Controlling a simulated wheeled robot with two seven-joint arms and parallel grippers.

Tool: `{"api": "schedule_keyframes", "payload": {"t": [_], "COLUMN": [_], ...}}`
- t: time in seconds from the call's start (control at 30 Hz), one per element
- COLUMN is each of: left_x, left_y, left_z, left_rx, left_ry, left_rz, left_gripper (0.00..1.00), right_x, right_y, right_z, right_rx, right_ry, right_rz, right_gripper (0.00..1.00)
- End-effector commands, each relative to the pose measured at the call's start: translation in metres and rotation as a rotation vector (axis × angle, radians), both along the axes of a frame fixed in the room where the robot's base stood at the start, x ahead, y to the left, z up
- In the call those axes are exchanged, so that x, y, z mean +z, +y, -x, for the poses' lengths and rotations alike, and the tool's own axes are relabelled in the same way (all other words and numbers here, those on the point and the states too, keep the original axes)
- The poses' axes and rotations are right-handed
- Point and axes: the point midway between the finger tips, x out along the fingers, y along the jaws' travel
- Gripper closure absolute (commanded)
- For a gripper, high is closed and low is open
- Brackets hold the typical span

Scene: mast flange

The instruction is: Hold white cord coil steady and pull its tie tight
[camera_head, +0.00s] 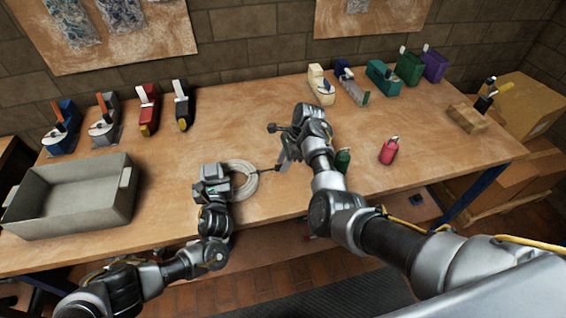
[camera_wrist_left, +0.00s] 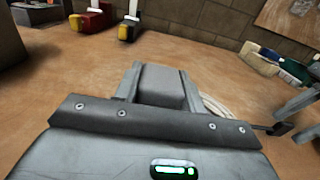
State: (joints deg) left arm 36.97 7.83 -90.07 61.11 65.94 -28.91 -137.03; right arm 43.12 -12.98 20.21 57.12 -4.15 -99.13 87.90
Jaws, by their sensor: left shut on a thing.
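The white cord coil (camera_head: 248,183) lies on the wooden table (camera_head: 285,215) near the middle. My left gripper (camera_head: 225,182) is shut on the coil's left side and hides that part. In the left wrist view only a piece of the coil (camera_wrist_left: 217,106) shows behind the gripper. A dark tie (camera_head: 266,170) sticks out from the coil's right side towards my right gripper (camera_head: 281,164). The tie's dark end (camera_wrist_left: 278,129) also shows in the left wrist view, beside part of the right gripper. I cannot tell whether the right fingers are open or closed on the tie.
A grey bin (camera_head: 70,205) stands at the left. Several coloured tape dispensers (camera_head: 148,108) line the back edge. A pink bottle (camera_head: 389,151) and a green one (camera_head: 343,160) stand right of my right gripper. A wooden block holder (camera_head: 466,119) is at the right. The table's front middle is clear.

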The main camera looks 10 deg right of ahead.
Motion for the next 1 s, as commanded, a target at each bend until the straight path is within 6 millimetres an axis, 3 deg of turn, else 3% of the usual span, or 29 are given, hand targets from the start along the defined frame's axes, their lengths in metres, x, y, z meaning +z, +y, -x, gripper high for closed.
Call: {"api": "schedule_keyframes", "payload": {"t": [0.4, 0.87, 0.9, 1.0], "left_x": [-0.001, -0.001, -0.001, -0.001], "left_y": [-0.002, -0.001, -0.001, -0.001], "left_z": [0.001, 0.001, 0.001, 0.001], "left_rx": [-0.003, -0.003, -0.003, -0.002], "left_ry": [0.002, 0.002, 0.002, 0.001], "left_rz": [0.0, 0.0, 0.0, 0.0], "left_gripper": [0.9, 0.9, 0.56, 0.43], "right_x": [0.056, 0.062, 0.062, 0.062], "right_y": [-0.024, -0.026, -0.025, -0.025], "right_z": [0.0, 0.0, 0.0, 0.0], "right_rx": [-0.002, 0.0, 0.0, 0.0], "right_ry": [-0.001, -0.001, -0.001, -0.001], "right_rz": [0.001, 0.0, 0.0, 0.0], "right_gripper": [0.69, 0.69, 0.69, 0.69]}}
